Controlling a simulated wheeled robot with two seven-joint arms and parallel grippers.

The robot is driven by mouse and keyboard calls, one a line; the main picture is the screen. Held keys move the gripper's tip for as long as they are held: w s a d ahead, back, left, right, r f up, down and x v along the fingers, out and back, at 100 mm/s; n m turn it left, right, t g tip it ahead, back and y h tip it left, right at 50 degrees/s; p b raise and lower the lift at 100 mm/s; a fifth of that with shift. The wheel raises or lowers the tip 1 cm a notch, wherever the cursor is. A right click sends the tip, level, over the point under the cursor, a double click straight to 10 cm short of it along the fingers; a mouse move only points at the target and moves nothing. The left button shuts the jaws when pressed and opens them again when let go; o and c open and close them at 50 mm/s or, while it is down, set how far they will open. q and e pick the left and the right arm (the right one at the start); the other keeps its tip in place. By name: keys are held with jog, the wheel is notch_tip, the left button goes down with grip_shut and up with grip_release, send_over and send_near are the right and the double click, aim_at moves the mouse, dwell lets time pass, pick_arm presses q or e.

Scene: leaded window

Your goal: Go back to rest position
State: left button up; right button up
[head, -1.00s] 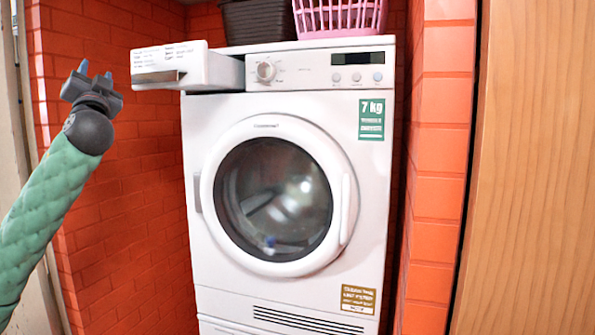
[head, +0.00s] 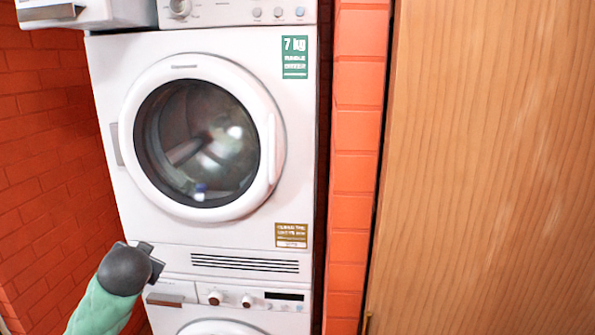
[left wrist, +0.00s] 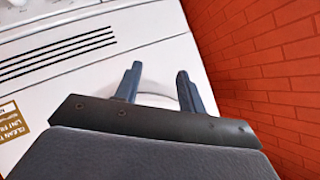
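My left gripper (left wrist: 158,82) shows in the left wrist view with its two fingers apart and nothing between them. In the head view its dark wrist (head: 128,268) is low at the left, in front of the lower front of the upper machine; the fingers are mostly hidden there. The white upper machine (head: 225,237) has a round door that is shut, with laundry behind the glass. Its drawer (head: 52,12) at the upper left sticks out. My right gripper is not in view.
A second white machine (head: 280,317) stands below, with a small drawer front, knobs and a dark display. An orange brick wall (head: 45,140) is at the left. A brick pillar (head: 350,190) and a wooden panel (head: 485,170) stand at the right.

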pick_arm(q)
jog(key=s+d+f+g+h, duration=0.1)
jog(key=s+d+f+h, duration=0.1)
jog(key=s+d+f, duration=0.4)
jog(key=s+d+f+g+h, duration=0.1)
jog(key=s+d+f, duration=0.15)
jog(key=f, duration=0.55)
jog(key=s+d+f+g+h, duration=0.1)
jog(key=s+d+f+g, duration=0.2)
jog(key=s+d+f, duration=0.3)
jog(key=s+d+f+g+h, duration=0.2)
jog(key=s+d+f+g, duration=0.2)
jog(key=s+f, duration=1.3)
jog(key=s+d, duration=0.3)
jog(key=s, duration=0.4)
jog(key=shift+d+f+n+g, duration=0.2)
jog(key=shift+n+g, duration=0.1)
